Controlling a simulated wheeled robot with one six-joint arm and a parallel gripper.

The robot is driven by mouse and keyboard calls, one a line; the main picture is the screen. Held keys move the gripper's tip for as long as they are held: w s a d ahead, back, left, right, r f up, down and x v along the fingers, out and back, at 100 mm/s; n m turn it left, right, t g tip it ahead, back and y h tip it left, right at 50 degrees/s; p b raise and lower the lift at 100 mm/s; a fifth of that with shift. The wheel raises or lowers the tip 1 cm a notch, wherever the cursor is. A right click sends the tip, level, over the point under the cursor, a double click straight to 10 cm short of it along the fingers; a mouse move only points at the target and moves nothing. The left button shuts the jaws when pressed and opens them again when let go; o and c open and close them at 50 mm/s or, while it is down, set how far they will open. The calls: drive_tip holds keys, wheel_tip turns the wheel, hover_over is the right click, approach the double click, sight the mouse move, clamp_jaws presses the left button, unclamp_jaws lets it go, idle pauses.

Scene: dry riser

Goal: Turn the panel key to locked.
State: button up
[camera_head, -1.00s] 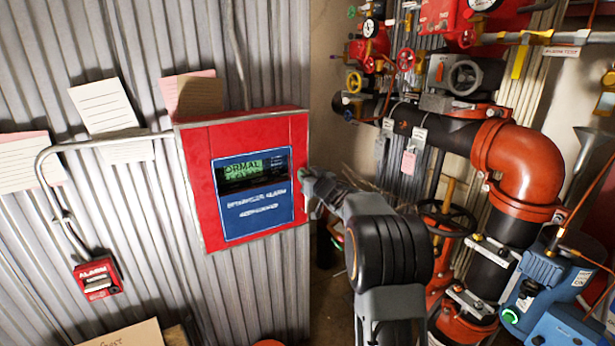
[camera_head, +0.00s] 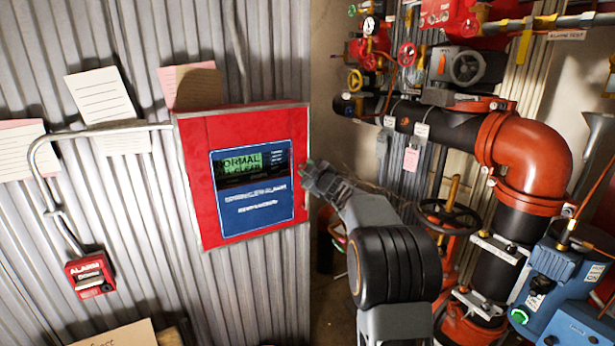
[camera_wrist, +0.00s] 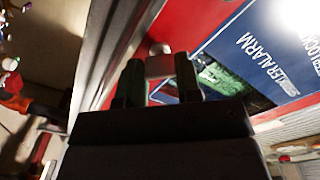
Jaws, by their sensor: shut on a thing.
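The red alarm panel (camera_head: 205,225) is on the corrugated wall, with a blue face (camera_head: 258,212) and a small green display reading "NORMAL". My gripper (camera_head: 309,172) is at the panel's right edge. In the wrist view, the two dark fingers of my gripper (camera_wrist: 160,88) are shut on a small pale grey piece, apparently the panel key (camera_wrist: 160,66). A small round silver part shows just beyond it on the red panel. The key's turned position cannot be read. In the head view the key is hidden by my gripper.
A red alarm pull box (camera_head: 90,275) and pinned papers (camera_head: 101,98) are on the wall at left. Red and black pipes (camera_head: 525,155), a black handwheel (camera_head: 449,216) and a blue unit (camera_head: 560,268) stand close on the right.

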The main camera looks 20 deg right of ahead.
drive_tip(key=shift+n+b, duration=2.05)
drive_tip(key=shift+n, duration=2.35)
drive_tip(key=o, duration=0.9)
drive_tip(key=shift+s, duration=0.15)
drive_tip(key=s, duration=0.4)
drive_tip(key=s+d+b, duration=0.1)
drive_tip(key=s, duration=0.4)
drive_tip(key=s+b, duration=0.1)
drive_tip(key=s, duration=0.3)
drive_tip(key=shift+s+d, duration=0.25)
drive_tip(key=shift+d, duration=0.05)
drive_tip(key=shift+d, duration=0.1)
